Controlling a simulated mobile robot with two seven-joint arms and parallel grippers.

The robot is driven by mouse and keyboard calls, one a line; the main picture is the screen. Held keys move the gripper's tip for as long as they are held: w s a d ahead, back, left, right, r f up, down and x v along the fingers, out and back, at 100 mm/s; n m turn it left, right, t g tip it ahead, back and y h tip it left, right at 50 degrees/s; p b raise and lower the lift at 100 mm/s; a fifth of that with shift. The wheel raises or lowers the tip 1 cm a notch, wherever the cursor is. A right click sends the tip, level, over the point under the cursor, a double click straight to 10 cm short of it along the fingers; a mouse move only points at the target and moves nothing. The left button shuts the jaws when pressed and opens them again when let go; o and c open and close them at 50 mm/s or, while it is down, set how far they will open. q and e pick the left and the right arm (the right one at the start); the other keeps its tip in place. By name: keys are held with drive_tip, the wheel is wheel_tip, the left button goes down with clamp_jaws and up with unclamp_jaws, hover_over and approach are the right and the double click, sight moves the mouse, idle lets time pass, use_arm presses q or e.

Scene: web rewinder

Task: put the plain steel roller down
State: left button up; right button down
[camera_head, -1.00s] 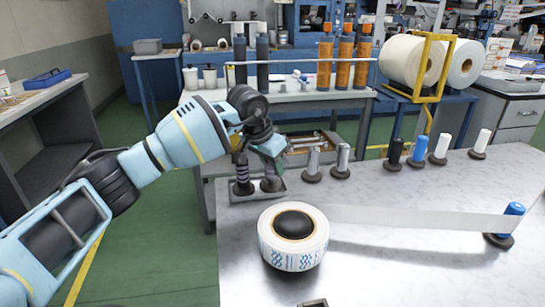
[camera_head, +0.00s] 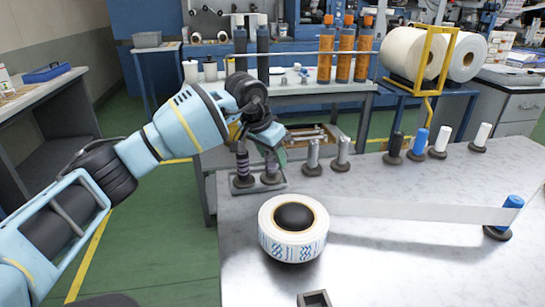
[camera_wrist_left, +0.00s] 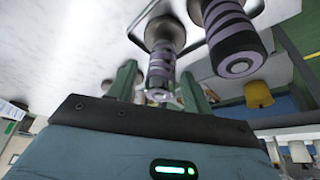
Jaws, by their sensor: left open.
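My left gripper (camera_head: 272,162) points down over a small tray (camera_head: 262,188) at the table's back left corner. In the left wrist view its green fingers (camera_wrist_left: 160,92) are open, one on each side of a roller (camera_wrist_left: 160,72) with grey and purple bands. That roller stands on a dark round base; contact with the fingers cannot be told. A second banded roller (camera_head: 242,162) stands beside it on the tray, and it also shows in the left wrist view (camera_wrist_left: 232,42). Two plain steel rollers (camera_head: 313,154) (camera_head: 343,150) stand upright right of the tray. My right gripper is out of view.
A white roll with blue marks (camera_head: 292,245) lies in front, its web (camera_head: 420,212) running right to a blue roller (camera_head: 511,208). Black, blue and white rollers (camera_head: 419,143) stand at the back right. A small dark square frame (camera_head: 314,299) lies at the front. The middle front of the table is clear.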

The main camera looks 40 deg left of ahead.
use_arm(q)
drive_tip(key=p+v, duration=0.1)
drive_tip(key=v, duration=1)
drive_tip(key=shift+d+f, duration=0.1)
